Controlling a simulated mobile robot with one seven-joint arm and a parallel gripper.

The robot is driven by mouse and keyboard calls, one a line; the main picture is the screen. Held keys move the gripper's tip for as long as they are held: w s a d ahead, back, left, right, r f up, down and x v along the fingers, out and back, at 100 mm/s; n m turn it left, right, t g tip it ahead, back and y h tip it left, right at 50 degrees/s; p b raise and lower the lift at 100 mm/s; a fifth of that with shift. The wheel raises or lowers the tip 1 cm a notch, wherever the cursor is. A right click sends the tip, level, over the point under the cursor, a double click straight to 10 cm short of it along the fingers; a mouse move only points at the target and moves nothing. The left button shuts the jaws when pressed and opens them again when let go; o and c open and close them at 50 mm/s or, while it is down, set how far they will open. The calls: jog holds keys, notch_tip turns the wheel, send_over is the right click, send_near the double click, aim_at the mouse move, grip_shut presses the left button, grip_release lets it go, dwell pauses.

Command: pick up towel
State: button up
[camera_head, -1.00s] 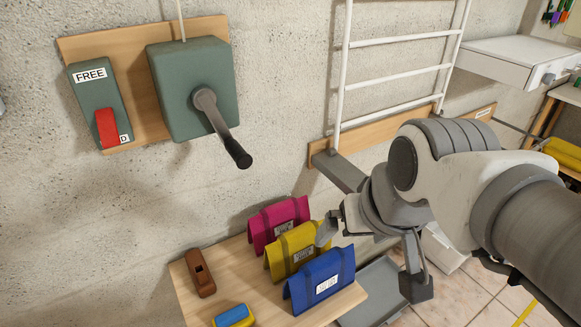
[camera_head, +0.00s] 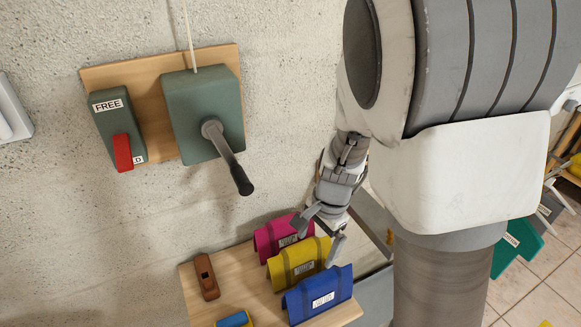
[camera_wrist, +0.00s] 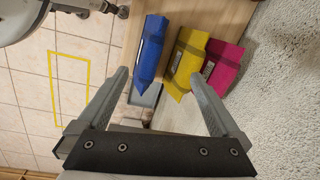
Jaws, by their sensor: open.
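No thing here is plainly a towel. Three folded, tent-shaped cloth-like items with straps and small labels stand in a row on a wooden shelf (camera_head: 262,300): magenta (camera_head: 283,234), yellow (camera_head: 300,262) and blue (camera_head: 318,295). Their labels are too small to read. My gripper (camera_head: 318,239) is open and empty by the right ends of the magenta and yellow items; contact cannot be told. In the wrist view, the blue item (camera_wrist: 151,50) shows between the open fingers (camera_wrist: 159,76). The yellow item (camera_wrist: 187,60) and magenta item (camera_wrist: 222,66) lie to its right.
A brown wooden object (camera_head: 206,277) and a blue-and-yellow block (camera_head: 235,320) lie on the shelf's left. A green crank box (camera_head: 203,110) and a red lever (camera_head: 122,152) marked FREE are on the wall above. A teal item (camera_head: 516,248) is at right. Tiled floor lies beyond.

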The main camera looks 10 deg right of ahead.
aim_at(319, 286)
jog(key=f+b, duration=0.1)
jog(key=f, duration=0.6)
jog(key=d+f+m+b, duration=0.1)
jog(key=f, duration=0.6)
jog(key=w+d+f+m+h+b, duration=0.1)
jog(key=f, duration=0.6)
jog(key=shift+w+d+g, duration=0.1)
jog(key=shift+g, duration=0.2)
jog(key=shift+c, duration=0.3)
grip_shut()
